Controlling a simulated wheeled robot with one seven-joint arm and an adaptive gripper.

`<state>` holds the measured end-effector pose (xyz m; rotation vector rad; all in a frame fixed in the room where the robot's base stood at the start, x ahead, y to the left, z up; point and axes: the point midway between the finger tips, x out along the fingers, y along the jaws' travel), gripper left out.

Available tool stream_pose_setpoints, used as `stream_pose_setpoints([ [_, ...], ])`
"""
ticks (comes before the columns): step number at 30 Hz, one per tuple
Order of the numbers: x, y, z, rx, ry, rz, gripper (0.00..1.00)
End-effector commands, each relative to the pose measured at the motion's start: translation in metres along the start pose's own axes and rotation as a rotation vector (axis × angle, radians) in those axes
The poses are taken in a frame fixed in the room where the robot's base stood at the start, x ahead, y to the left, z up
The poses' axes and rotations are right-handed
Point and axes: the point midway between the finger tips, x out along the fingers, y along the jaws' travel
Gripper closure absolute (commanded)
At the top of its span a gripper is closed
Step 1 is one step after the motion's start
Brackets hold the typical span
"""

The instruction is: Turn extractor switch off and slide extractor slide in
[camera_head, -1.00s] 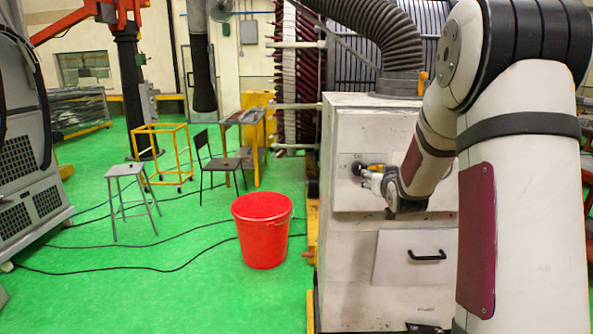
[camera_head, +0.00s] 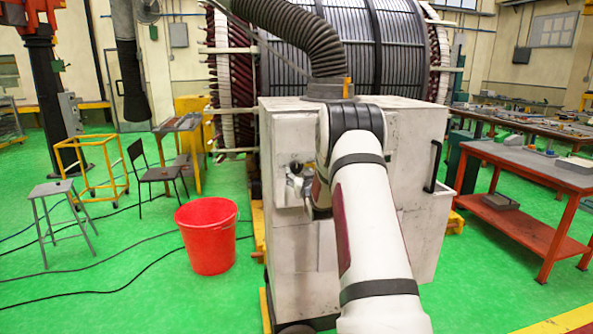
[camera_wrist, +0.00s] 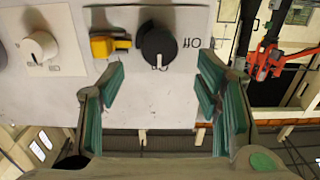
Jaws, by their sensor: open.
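The extractor is a scuffed white cabinet (camera_head: 420,125) with a ribbed grey hose on top. A small orange-yellow upright piece (camera_head: 347,88) stands at the hose's base; I cannot tell if it is the slide's handle. The black switch knob (camera_head: 296,167) is on the front face. In the wrist view the black knob (camera_wrist: 158,47) has a white mark pointing down the picture, with an upside-down "Off" label beside it. My gripper (camera_wrist: 161,66) is open and empty, its green-padded fingers on either side below the knob, apart from it. In the head view my arm partly hides the front.
In the wrist view, a yellow piece (camera_wrist: 110,46) and a white knob (camera_wrist: 40,46) sit beside the black knob. A red bucket (camera_head: 208,236) and stool (camera_head: 55,215) stand left. A red workbench (camera_head: 520,165) is right. Green floor is open in the foreground.

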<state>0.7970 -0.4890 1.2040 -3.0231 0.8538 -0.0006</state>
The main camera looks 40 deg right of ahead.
Motion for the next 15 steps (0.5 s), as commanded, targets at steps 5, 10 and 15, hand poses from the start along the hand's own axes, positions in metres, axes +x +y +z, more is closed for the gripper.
stream_pose_setpoints([
  [5, 0.03, 0.0, 0.001, 0.0, 0.001, 0.0, 0.42],
  [10, 0.048, -0.001, 0.0, 0.0, 0.001, -0.001, 0.42],
  [15, 0.056, -0.001, 0.0, 0.0, 0.0, -0.001, 0.42],
])
